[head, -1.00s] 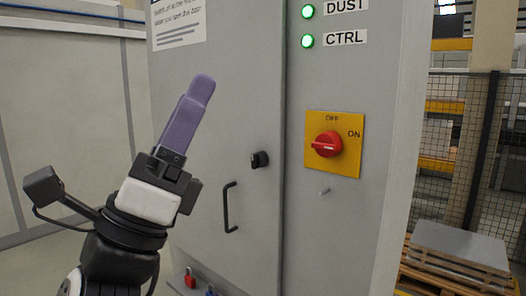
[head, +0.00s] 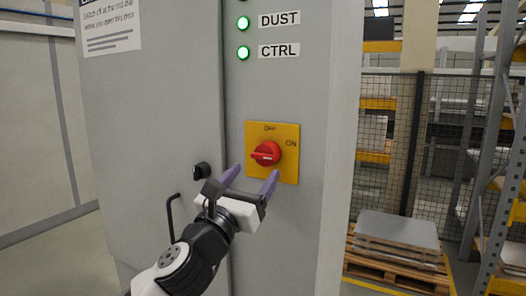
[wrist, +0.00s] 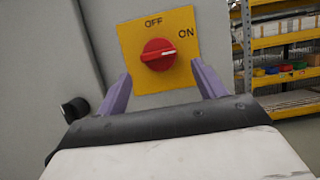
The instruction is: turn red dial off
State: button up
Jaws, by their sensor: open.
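The red dial (head: 266,153) sits on a yellow plate (head: 288,166) marked OFF at the top and ON at the upper right, on the grey cabinet. In the wrist view the dial (wrist: 157,55) has a white mark pointing right, toward the ON side. My gripper (head: 251,177) is open, with its two purple fingers spread just below the dial in the head view. In the wrist view the fingers stand on either side below the dial, and nothing is between them. I cannot tell whether a finger touches the plate.
Green lamps beside DUST (head: 243,23) and CTRL (head: 243,53) are lit above the plate. A black knob (head: 201,171) and a door handle (head: 172,217) are on the cabinet door to the left. A pallet (head: 395,262) with sheets stands at the right.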

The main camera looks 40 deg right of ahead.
aim_at(264, 159)
jog(key=p+x, duration=0.1)
jog(key=x, duration=0.4)
jog(key=shift+w+d+r+p, duration=0.15)
jog(key=shift+d+p, duration=0.15)
jog(key=shift+p, duration=0.1)
jog(key=shift+c, duration=0.3)
jog(key=c, duration=0.9)
